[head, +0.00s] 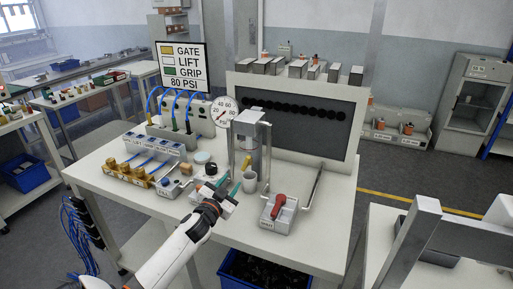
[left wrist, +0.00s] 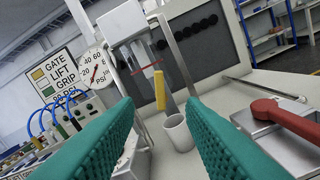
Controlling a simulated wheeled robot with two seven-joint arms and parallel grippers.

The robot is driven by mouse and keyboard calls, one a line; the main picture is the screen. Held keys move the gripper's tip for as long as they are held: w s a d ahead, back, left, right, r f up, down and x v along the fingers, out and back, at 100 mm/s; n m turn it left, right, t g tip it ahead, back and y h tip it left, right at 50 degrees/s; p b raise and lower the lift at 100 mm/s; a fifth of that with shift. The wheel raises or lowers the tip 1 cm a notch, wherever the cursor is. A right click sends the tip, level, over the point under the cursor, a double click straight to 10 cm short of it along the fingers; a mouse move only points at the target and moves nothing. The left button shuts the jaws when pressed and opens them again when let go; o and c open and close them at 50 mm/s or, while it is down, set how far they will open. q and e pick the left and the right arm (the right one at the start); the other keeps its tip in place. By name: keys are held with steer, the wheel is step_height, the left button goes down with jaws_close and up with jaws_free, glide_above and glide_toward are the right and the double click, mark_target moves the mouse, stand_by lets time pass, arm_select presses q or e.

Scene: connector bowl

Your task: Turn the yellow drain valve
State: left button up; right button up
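The yellow drain valve (head: 246,162) is a small yellow lever hanging at the lower part of the upright clear cylinder in a metal frame, in the middle of the workbench. In the left wrist view the yellow lever (left wrist: 159,90) points down, just above a white cup (left wrist: 178,132). My left gripper (head: 229,187) is open and empty, in front of the valve and cup. Its two green fingers (left wrist: 160,125) stand wide apart, with the lever and cup seen beyond the gap between them. The fingers appear not to touch either. My right gripper is not in view.
A red lever on a grey box (head: 278,207) sits right of the cup. A round gauge (head: 222,112), a sign reading 80 PSI (head: 184,67) and brass fittings (head: 138,176) stand left and behind. A dark-faced panel (head: 300,130) closes the back.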

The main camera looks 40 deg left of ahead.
mark_target(246, 160)
arm_select(q)
steer(key=shift+n, duration=0.4)
steer(key=p+x, duration=0.1)
steer(key=x, duration=1)
steer(key=shift+w+a+r, duration=0.1)
steer(key=shift+w+r, duration=0.1)
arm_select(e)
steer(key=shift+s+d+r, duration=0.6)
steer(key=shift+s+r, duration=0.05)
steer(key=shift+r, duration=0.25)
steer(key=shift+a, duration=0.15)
arm_select(q)
jaws_close()
